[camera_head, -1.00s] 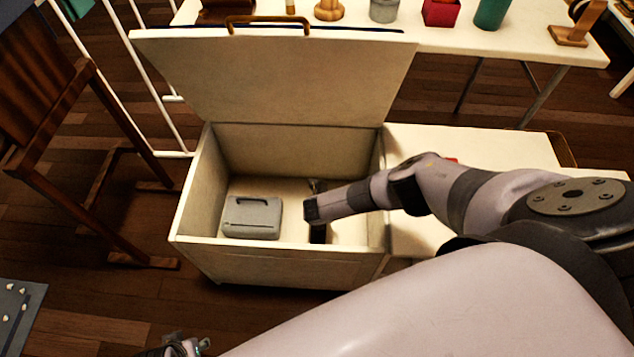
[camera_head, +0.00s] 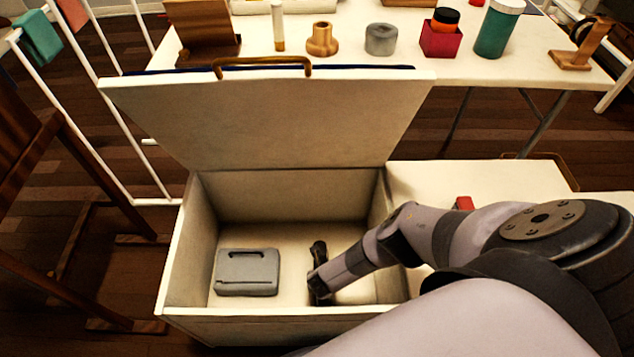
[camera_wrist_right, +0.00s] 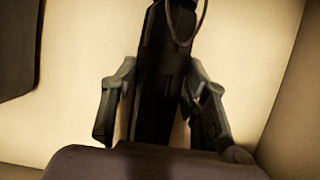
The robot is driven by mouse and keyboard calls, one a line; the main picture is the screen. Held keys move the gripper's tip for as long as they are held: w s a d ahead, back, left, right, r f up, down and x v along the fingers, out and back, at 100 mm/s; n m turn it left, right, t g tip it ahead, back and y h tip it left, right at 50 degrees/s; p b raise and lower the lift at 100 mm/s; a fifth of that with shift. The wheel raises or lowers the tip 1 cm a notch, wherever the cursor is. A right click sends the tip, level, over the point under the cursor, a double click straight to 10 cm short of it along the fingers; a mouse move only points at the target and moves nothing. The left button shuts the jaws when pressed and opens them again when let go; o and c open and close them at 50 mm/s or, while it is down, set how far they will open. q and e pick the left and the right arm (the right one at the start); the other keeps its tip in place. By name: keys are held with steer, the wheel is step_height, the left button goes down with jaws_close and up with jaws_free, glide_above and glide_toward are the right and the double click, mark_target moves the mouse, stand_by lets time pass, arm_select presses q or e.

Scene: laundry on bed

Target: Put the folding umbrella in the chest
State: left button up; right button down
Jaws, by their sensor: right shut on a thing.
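The white chest (camera_head: 172,262) stands open in the head view, its lid (camera_head: 270,120) tilted back. The black folding umbrella (camera_head: 319,250) is inside the chest walls, right of the middle. My right gripper (camera_head: 318,284) reaches down into the chest. In the right wrist view the umbrella (camera_wrist_right: 158,85) lies between the two fingers of my right gripper (camera_wrist_right: 160,112), which is shut on it, and a thin cord loop shows at its far end. I cannot tell whether the umbrella touches the chest floor. My left gripper is out of view.
A grey case (camera_head: 247,273) lies on the chest floor, left of the umbrella, with bare floor between them. A white table (camera_head: 350,68) with several objects stands behind the lid. A wooden chair (camera_head: 50,190) is at the left. A low white surface (camera_head: 470,178) adjoins the chest on the right.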

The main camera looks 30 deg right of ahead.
steer(key=shift+s+r, duration=0.1)
steer(key=shift+s, duration=0.1)
steer(key=shift+f, duration=0.2)
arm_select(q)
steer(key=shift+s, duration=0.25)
arm_select(e)
steer(key=c, duration=0.9)
jaws_free()
steer(key=shift+r, duration=0.1)
steer(key=shift+c, duration=0.2)
